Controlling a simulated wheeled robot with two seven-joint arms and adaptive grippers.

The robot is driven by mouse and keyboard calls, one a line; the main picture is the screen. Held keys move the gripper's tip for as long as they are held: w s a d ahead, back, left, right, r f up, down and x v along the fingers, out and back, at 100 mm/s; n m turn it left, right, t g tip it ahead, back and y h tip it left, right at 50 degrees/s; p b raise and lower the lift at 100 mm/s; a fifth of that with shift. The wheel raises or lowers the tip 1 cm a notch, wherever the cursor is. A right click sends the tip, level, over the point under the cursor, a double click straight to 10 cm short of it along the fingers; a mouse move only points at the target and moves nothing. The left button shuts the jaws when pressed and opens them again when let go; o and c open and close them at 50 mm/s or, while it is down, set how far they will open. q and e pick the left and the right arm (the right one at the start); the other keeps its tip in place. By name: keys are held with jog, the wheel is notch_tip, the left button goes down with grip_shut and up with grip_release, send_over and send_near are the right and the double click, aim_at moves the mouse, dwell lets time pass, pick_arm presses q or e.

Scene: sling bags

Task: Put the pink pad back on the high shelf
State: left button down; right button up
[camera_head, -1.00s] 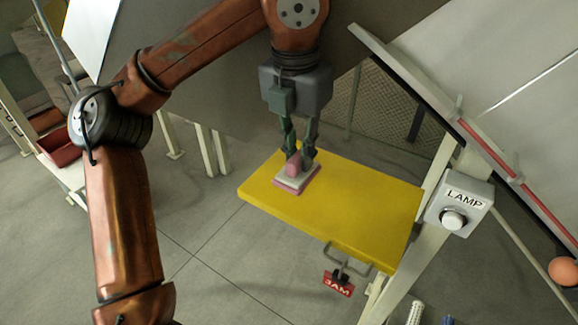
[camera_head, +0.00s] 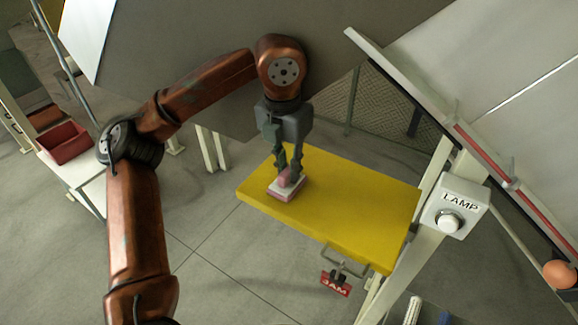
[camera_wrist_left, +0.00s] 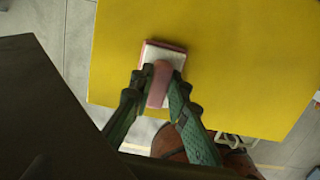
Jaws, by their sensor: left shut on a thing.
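The pink pad (camera_head: 287,189) is a small block with a pale top layer and a rounded pink grip. It is on or just above the yellow shelf (camera_head: 350,205), near the shelf's left end; I cannot tell whether it touches. My left gripper (camera_head: 290,172) points down and is shut on the pad's pink grip. In the left wrist view the pad (camera_wrist_left: 164,55) shows between the green fingers (camera_wrist_left: 160,92), over the yellow surface. My right gripper is not in view.
A lamp button box (camera_head: 457,208) is on the post right of the shelf. A red JAM tag (camera_head: 336,284) hangs from a clamp at the shelf's front edge. A grey panel (camera_head: 200,60) stands behind my arm. The shelf's right part is clear.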

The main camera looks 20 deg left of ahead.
aim_at(287, 171)
pick_arm(q)
jog(key=c, duration=2.3)
grip_release()
jog(key=shift+w+d, duration=0.1)
jog(key=o, duration=0.5)
jog(key=shift+c, duration=0.2)
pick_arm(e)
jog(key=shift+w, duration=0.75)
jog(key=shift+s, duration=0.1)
pick_arm(q)
jog(key=shift+r, duration=0.25)
jog(key=shift+s+r, duration=0.2)
jog(key=shift+r, duration=1.55)
jog(key=shift+s+r, duration=0.15)
jog(key=shift+r, duration=1.6)
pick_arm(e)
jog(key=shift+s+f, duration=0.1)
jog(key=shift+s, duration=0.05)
